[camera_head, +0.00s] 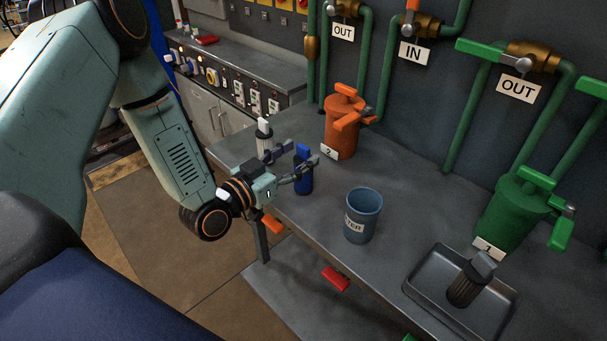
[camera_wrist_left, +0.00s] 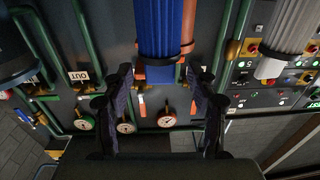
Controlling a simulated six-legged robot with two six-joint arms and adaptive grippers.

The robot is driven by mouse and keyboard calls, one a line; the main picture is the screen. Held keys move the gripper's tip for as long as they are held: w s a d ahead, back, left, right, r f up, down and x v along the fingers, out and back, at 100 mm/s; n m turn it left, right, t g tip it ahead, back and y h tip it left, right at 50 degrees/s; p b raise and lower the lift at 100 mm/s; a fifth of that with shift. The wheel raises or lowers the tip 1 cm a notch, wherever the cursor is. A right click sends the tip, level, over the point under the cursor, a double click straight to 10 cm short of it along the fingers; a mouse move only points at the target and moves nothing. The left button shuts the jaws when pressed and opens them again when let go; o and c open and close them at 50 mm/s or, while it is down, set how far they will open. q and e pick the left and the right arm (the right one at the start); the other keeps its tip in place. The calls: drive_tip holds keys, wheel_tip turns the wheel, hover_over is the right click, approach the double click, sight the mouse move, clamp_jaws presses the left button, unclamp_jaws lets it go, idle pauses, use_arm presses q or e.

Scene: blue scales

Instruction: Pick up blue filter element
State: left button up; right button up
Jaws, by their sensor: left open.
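The blue filter element (camera_head: 304,175) stands upright on the workbench, left of centre in the head view. In the left wrist view the blue filter element (camera_wrist_left: 159,28) hangs in from the top, centred between the fingers. My left gripper (camera_head: 299,160) is at the blue element, its fingers spread to either side of it. In the left wrist view, gaps show between the open fingers of the gripper (camera_wrist_left: 159,82) and the element. I cannot tell how far the element reaches in between them. My right gripper is not in view.
A white filter element (camera_head: 264,138) stands close behind the left gripper. An orange housing (camera_head: 341,128) is behind the blue element. A blue-grey cup (camera_head: 363,216) stands to the right. Further right are a tray (camera_head: 418,283) with a dark filter and a green housing (camera_head: 511,212).

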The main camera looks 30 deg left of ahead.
use_arm(q)
drive_tip(key=shift+d+x, duration=0.2)
drive_tip(key=shift+x, duration=0.8)
drive_tip(key=shift+w+a, duration=0.1)
drive_tip(key=shift+w, duration=0.05)
drive_tip(key=shift+a, duration=0.3)
drive_tip(key=shift+d, duration=0.35)
drive_tip(key=c, duration=0.3)
drive_tip(key=shift+a, duration=0.25)
drive_tip(key=c, duration=0.5)
drive_tip(key=shift+d, duration=0.15)
clamp_jaws()
